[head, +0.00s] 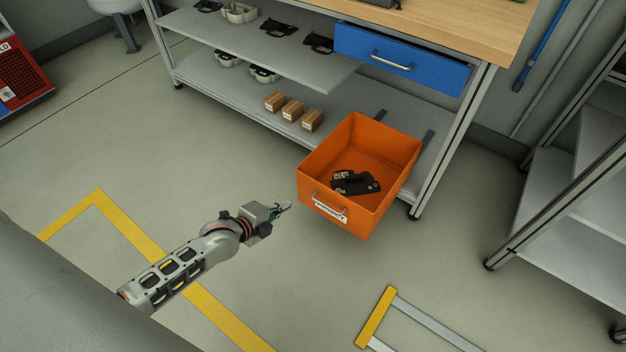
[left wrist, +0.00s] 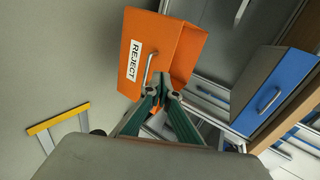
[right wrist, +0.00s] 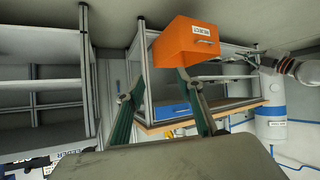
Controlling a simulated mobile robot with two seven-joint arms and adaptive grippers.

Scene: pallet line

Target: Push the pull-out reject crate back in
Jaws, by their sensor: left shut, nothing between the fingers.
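The orange reject crate (head: 362,212) is pulled well out from the bench's lower shelf, with its rear end still over the shelf. Its front has a silver handle and a REJECT label, clear in the left wrist view (left wrist: 170,50). Dark parts (head: 354,183) lie inside. My left gripper (head: 287,206) is shut and empty, just off the crate's front-left corner. In the left wrist view its fingertips (left wrist: 164,91) appear near the handle's lower end; I cannot tell whether they touch. My right gripper (right wrist: 156,88) is open and empty, away from the crate, which shows beyond it.
A closed blue drawer (head: 402,60) sits under the wooden benchtop (head: 470,22). Small cardboard boxes (head: 292,110) stand on the lower shelf (head: 225,92), left of the crate. A grey rack (head: 560,195) stands at right.

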